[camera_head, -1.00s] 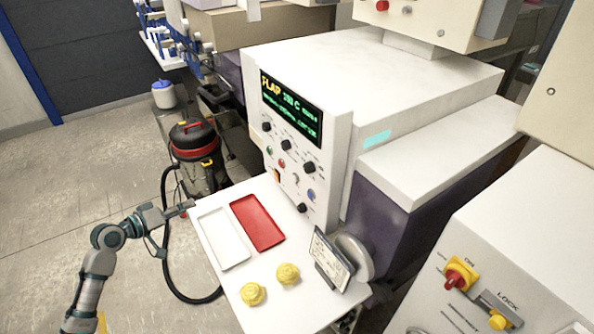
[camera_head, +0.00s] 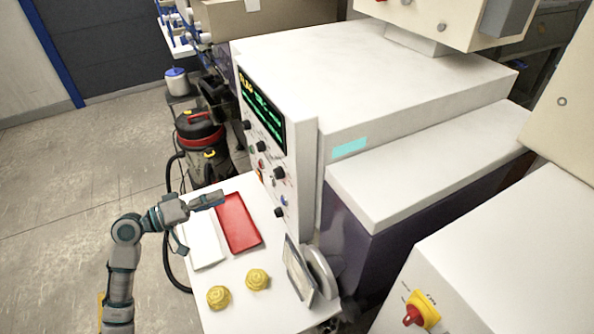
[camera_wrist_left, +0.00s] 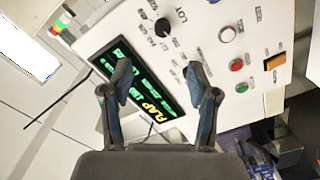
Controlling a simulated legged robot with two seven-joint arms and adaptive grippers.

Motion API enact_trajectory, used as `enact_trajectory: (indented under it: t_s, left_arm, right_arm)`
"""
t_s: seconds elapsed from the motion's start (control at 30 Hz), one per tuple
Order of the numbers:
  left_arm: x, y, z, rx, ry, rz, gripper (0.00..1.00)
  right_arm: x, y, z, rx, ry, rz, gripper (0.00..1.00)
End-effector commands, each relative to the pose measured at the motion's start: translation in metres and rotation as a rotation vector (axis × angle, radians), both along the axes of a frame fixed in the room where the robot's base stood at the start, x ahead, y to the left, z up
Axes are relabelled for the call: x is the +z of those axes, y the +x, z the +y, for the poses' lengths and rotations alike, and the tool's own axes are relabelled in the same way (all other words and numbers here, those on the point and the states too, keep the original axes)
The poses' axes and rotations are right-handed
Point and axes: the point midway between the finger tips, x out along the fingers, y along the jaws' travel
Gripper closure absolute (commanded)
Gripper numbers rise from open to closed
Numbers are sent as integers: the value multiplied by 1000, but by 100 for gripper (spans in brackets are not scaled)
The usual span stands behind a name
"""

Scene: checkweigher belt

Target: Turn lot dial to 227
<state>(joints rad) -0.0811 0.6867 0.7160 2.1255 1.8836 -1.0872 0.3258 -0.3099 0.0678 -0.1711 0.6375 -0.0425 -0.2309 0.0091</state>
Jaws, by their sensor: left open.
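The white control panel (camera_head: 300,190) stands right of centre in the head view, with a lit green display (camera_head: 262,108) and several dark knobs. In the left wrist view, a black knob (camera_wrist_left: 162,26) with the word LOT printed beside it sits above the display, seen turned. I cannot read the dial's setting. My left gripper (camera_head: 218,198) is over the trays in front of the panel, apart from it. Its fingers (camera_wrist_left: 160,78) are open and empty in the wrist view. My right gripper is not in view.
A white tray (camera_head: 203,246) and a red tray (camera_head: 240,226) lie on the white shelf, with two yellow knobbed pieces (camera_head: 218,296) nearer me. A tilted sign (camera_head: 298,268) stands at the shelf's right. A vacuum cleaner (camera_head: 200,135) is behind left.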

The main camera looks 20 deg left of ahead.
Motion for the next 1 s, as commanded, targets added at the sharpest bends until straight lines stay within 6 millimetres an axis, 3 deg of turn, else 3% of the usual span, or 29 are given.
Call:
enact_trajectory:
  t_s: [0.17,0.6,0.73,1.0]
  left_arm:
    - [1,14,-9,-1,-6,1,40]
    - [8,91,-101,-2,12,-3,40]
    - [6,110,-114,0,10,-2,40]
    - [-2,129,-116,1,0,2,40]
  right_arm:
    - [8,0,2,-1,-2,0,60]
    - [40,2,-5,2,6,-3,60]
    - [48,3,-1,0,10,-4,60]
    - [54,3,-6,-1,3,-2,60]
